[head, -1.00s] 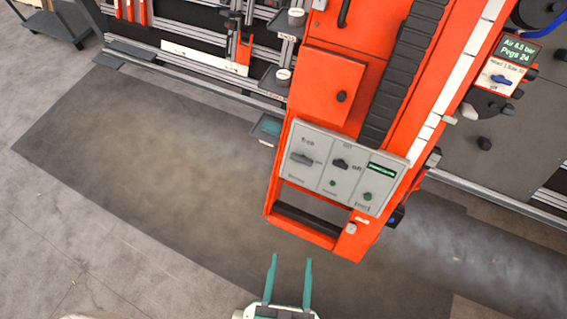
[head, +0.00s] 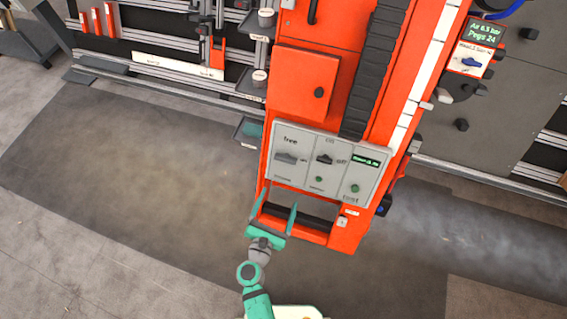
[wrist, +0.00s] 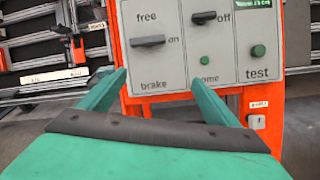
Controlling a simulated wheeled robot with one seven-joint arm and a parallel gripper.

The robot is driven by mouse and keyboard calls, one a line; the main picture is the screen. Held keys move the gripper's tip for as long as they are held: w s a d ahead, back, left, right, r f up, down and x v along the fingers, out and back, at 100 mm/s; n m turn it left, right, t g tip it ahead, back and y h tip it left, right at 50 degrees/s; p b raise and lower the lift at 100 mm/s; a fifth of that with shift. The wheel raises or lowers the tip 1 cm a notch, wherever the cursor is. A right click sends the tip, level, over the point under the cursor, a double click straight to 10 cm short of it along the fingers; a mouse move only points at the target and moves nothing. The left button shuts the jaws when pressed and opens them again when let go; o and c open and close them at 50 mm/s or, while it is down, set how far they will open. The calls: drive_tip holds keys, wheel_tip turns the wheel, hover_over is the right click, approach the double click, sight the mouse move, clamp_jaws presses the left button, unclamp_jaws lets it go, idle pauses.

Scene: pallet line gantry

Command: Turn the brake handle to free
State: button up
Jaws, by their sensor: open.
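The brake handle (head: 287,158) is a dark grey lever on the left of a grey control panel (head: 305,183). In the wrist view the brake handle (wrist: 148,41) lies about level, its right end at "on", with "free" above it and "brake" below. My gripper (head: 276,206) is open and empty, its two teal fingers pointing up toward the panel's lower edge. In the wrist view my gripper (wrist: 158,82) has its fingers apart, below and to either side of the handle. The fingers appear clear of the handle.
Beside the handle are a black off switch (head: 324,158), a small green home button (head: 319,179) and a green test button (head: 354,188). A dark bar (head: 299,215) crosses the red frame below the panel. Open floor (head: 130,190) lies to the left.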

sight(286, 159)
drive_tip(key=w+r+n, duration=0.1)
drive_tip(key=w, duration=0.3)
drive_tip(key=w+d+r+n+t, duration=0.1)
drive_tip(key=w, duration=0.4)
drive_tip(key=w+d+r+n, duration=0.1)
drive_tip(key=w, duration=0.3)
drive_tip(key=shift+w+t+h, duration=0.35)
drive_tip(key=shift+t+h, duration=0.05)
drive_tip(key=shift+c, duration=0.3)
drive_tip(key=shift+a, duration=0.1)
drive_tip(key=c, duration=1)
